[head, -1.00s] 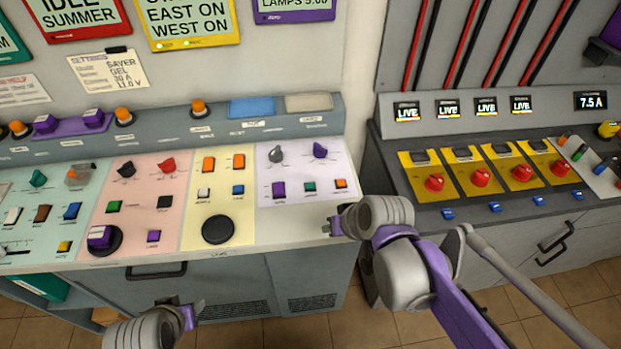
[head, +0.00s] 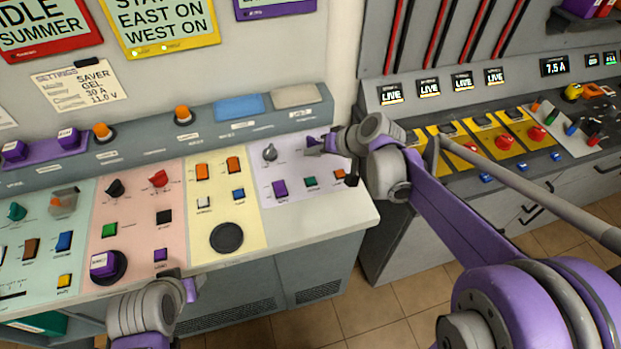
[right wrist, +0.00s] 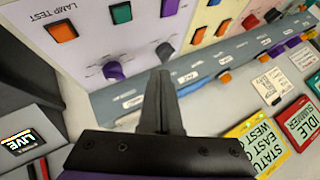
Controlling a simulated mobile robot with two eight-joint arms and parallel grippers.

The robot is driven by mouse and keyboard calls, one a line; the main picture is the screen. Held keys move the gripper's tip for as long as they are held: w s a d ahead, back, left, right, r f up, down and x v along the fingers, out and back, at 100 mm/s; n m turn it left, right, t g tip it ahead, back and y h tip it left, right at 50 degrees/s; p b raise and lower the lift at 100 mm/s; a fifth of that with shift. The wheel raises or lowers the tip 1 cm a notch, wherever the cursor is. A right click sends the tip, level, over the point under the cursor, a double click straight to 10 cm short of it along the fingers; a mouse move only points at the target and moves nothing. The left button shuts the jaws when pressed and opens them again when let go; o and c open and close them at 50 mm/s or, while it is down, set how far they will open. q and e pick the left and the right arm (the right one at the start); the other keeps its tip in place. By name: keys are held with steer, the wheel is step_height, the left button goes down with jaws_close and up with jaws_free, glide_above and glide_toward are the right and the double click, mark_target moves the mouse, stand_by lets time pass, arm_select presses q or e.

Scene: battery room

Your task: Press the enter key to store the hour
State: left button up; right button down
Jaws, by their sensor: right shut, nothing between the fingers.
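No label in view clearly reads enter. The lavender panel (head: 262,197) carries a purple key (head: 279,188), a green key (head: 310,182) and an orange key (head: 339,174). In the right wrist view the orange key (right wrist: 62,31) is marked LAMP TEST. My right gripper (head: 316,146) is shut and empty above the panel's upper right, by the purple knob (right wrist: 115,70) and the grey knob (right wrist: 166,50). Its closed fingers (right wrist: 160,80) show in the right wrist view. My left gripper (head: 190,288) is at the console's front edge; its jaws are unclear.
The yellow panel (head: 225,212) has orange, white and blue keys and a round black pad (head: 226,238). A pink panel (head: 135,217) and a green panel lie further left. A second console with red knobs (head: 536,133) stands at the right, beyond a gap.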

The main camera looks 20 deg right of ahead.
arm_select(q)
steer(key=shift+f, duration=0.1)
arm_select(e)
steer(key=shift+f, duration=0.1)
steer(key=b, duration=0.4)
glide_above(313, 183)
step_height(313, 183, down, 8)
steer(key=shift+r, duration=0.2)
steer(key=shift+f+b, duration=0.45)
steer(key=shift+f, duration=0.05)
arm_select(q)
step_height(313, 183, down, 7)
steer(key=s, duration=0.2)
steer(key=shift+s+g, duration=0.3)
steer(key=shift+s, duration=0.1)
arm_select(e)
steer(key=shift+f, duration=0.15)
stand_by(0.4)
arm_select(q)
steer(key=shift+s+f, duration=0.1)
steer(key=shift+f, duration=0.1)
arm_select(e)
steer(key=shift+f, duration=0.3)
